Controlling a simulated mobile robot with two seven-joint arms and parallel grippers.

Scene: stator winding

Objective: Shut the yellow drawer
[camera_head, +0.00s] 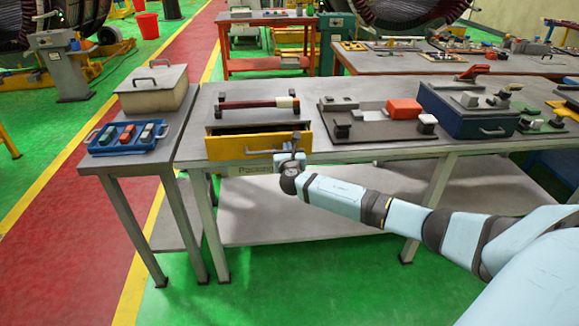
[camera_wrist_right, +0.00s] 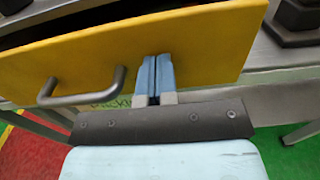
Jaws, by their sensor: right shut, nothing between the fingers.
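The yellow drawer (camera_head: 232,147) sits in a grey housing on the workbench and is pulled part way out, with a dark gap showing above its front. A grey bar handle (camera_head: 265,151) runs across its front. My right gripper (camera_head: 291,158) is at the right part of the drawer front, beside the handle's right end. In the right wrist view the yellow drawer front (camera_wrist_right: 210,45) fills the upper area, and the shut fingers (camera_wrist_right: 154,80) are up against or very close to it, right of the handle (camera_wrist_right: 85,98). Contact cannot be told for sure. My left gripper is not in view.
To the right are a grey tray with a red block (camera_head: 404,109) and a blue toolbox (camera_head: 465,115). A blue tray (camera_head: 127,137) and a lidded box (camera_head: 153,88) stand on the left side table.

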